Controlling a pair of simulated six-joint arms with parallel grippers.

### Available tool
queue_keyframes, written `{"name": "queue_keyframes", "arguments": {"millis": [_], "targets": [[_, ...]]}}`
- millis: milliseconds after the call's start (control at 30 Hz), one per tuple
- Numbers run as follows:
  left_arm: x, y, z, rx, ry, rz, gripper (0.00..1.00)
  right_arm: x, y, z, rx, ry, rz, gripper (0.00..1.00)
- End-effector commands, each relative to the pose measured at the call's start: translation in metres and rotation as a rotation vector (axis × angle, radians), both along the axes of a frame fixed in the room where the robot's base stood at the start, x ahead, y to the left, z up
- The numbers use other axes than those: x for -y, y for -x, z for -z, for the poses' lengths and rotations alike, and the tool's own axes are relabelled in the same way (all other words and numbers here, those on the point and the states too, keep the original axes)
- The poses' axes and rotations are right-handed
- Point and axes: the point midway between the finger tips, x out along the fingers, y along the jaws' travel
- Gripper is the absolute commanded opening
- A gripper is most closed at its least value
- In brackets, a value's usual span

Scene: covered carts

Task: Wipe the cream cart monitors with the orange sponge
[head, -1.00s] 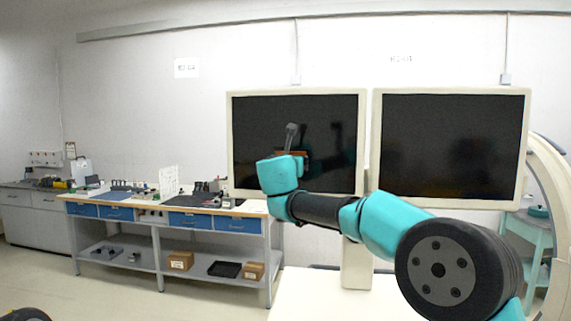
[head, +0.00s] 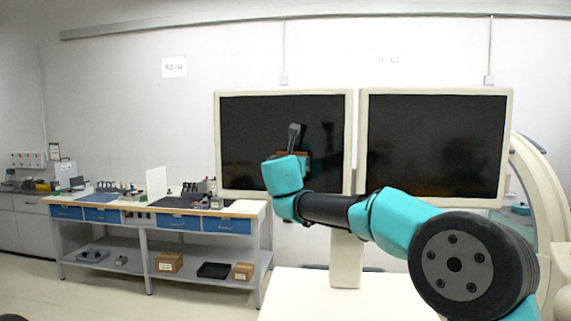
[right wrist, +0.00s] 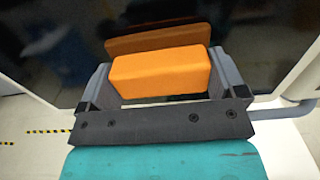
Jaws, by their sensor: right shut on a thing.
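Two cream-framed cart monitors stand side by side, the left monitor (head: 240,125) and the right monitor (head: 435,145), both with dark screens. My right gripper (right wrist: 161,80) is shut on the orange sponge (right wrist: 160,72), held between its two grey fingers. In the head view, the right gripper (head: 298,150) is in front of the left monitor's right half, and the sponge is mostly hidden behind it. In the right wrist view the sponge's reflection shows in the screen close beyond it. I cannot tell whether the sponge touches the glass. My left gripper is not in view.
A cream cart top (head: 330,300) lies below the monitors, with their cream post (head: 346,262) rising from it. A workbench (head: 185,227) with blue drawers stands at the left. A large cream curved frame (head: 545,200) stands at the right. Floor shows at the left.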

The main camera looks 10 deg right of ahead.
Motion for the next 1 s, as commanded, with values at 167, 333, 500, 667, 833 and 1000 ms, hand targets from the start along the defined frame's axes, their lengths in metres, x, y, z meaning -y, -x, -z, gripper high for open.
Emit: {"name": "queue_keyframes", "arguments": {"millis": [167,333,500,667,833,1000], "targets": [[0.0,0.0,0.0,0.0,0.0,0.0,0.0,0.013,0.005,0.0,0.0,0.0,0.003,0.68],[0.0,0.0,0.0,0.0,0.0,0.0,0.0,0.017,0.007,0.0,0.0,0.001,0.003,0.68],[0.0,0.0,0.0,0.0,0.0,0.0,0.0,0.017,0.007,0.0,0.0,0.001,0.002,0.68],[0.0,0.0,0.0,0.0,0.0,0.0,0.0,0.018,0.008,0.0,0.0,0.001,0.002,0.68],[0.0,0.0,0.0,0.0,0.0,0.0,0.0,0.027,0.012,0.0,0.0,0.0,0.002,0.68],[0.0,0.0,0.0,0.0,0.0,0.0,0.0,0.038,0.017,0.0,0.001,0.001,0.001,0.68]]}}
